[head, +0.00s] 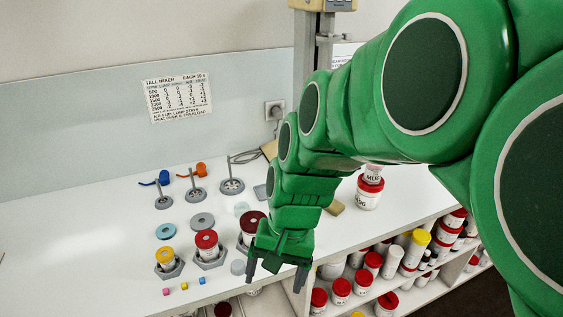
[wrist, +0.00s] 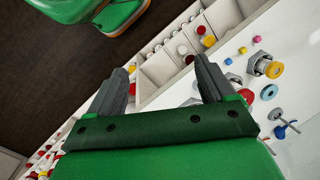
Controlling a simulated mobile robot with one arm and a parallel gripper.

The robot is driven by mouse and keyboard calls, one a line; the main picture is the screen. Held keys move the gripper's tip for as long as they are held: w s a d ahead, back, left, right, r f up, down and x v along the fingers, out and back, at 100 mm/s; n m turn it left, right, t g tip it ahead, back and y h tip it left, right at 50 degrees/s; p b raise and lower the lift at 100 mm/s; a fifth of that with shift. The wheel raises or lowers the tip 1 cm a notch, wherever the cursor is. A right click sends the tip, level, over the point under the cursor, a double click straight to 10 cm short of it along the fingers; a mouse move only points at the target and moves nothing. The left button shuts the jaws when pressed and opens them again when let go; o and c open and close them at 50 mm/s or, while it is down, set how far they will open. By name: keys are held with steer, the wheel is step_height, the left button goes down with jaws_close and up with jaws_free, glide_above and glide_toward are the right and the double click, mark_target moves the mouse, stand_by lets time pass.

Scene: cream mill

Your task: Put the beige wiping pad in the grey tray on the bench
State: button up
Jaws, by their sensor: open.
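My gripper (head: 275,274) is open and empty, pointing down over the front edge of the bench (head: 95,235). In the wrist view its two fingers stand apart (wrist: 163,72) with nothing between them. A small beige flat piece (head: 335,208), which looks like the wiping pad, lies on the bench just right of my forearm, partly hidden by it. A grey flat piece (head: 260,192) shows at the left edge of my arm, mostly hidden; I cannot tell whether it is the grey tray. Neither pad nor tray can be made out in the wrist view.
Lidded jars sit in grey hexagonal holders, including a yellow-lidded jar (head: 165,256) and a red-lidded jar (head: 207,243). Grey stands (head: 196,190) and small coloured cubes are nearby. Stacked white jars (head: 369,192) stand right of my arm. Shelves (head: 420,283) below hold several jars. The bench's left is clear.

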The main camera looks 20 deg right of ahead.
steer(key=w+d+f+m+t+y, duration=0.1)
steer(key=w+d+m+t+y, duration=0.15)
steer(key=w+m, duration=0.5)
steer(key=m+t+h, duration=0.2)
steer(key=m+t, duration=0.4)
steer(key=m, duration=1.2)
glide_toward(334, 204)
steer(key=shift+w+a+f, duration=0.3)
steer(key=shift+a, duration=0.25)
steer(key=shift+d+f+m, duration=0.15)
steer(key=shift+d+m, duration=0.1)
steer(key=shift+w+f+t, duration=0.15)
steer(key=shift+t, duration=0.1)
steer(key=shift+x, duration=3.65)
steer(key=shift+d+f, duration=0.1)
steer(key=shift+d, duration=0.05)
